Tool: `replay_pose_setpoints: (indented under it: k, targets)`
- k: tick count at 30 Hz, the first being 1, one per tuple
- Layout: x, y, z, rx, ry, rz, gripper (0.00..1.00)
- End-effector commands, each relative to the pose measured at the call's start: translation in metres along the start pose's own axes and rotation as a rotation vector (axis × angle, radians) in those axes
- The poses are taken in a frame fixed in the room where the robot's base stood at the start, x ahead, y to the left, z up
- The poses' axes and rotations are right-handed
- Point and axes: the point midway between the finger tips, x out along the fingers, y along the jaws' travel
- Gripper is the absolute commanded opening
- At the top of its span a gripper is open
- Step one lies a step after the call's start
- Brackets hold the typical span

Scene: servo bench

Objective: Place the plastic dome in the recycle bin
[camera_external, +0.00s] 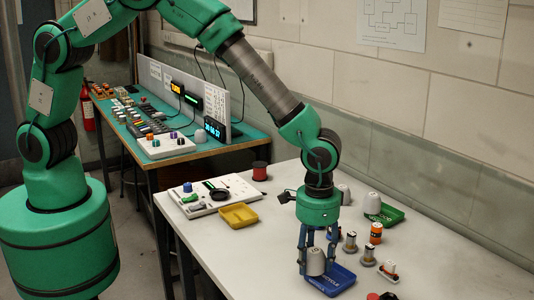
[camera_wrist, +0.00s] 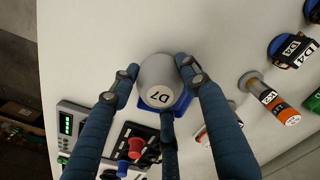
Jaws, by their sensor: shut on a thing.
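A light grey plastic dome (camera_external: 316,262) stands between the fingers of my gripper (camera_external: 317,268). In the wrist view the dome (camera_wrist: 157,72) carries a round label that reads D7. My gripper (camera_wrist: 158,80) is shut on it, with blue fingers on both sides and one below. A small blue tray (camera_external: 340,284) with lettering too small to read is right by the dome at the front of the table. In the wrist view the blue tray (camera_wrist: 182,103) shows partly behind the dome. I cannot tell whether the dome touches the tray.
A green tray (camera_external: 396,216) with another grey dome (camera_external: 372,203) is at the back right. A yellow tray (camera_external: 239,220) and a white control panel (camera_external: 207,206) are on the left. An orange-labelled cylinder (camera_external: 376,232) and several small parts stand right of my gripper.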

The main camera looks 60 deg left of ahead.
Motion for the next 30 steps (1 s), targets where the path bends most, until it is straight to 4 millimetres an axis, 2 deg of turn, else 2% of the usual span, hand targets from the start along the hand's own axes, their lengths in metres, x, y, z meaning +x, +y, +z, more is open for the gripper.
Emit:
replay_pose_setpoints:
  k: [17, 18, 21, 30]
  targets:
    - [0.0093, 0.0002, -0.0002, 0.0, 0.001, 0.0, 0.21]
    - [0.0096, 0.0002, -0.0002, 0.0, 0.001, 0.0, 0.47]
    - [0.0091, 0.0001, -0.0002, 0.0, 0.001, 0.0, 0.64]
    - [0.0086, 0.0002, -0.0002, 0.0, 0.001, 0.0, 0.64]
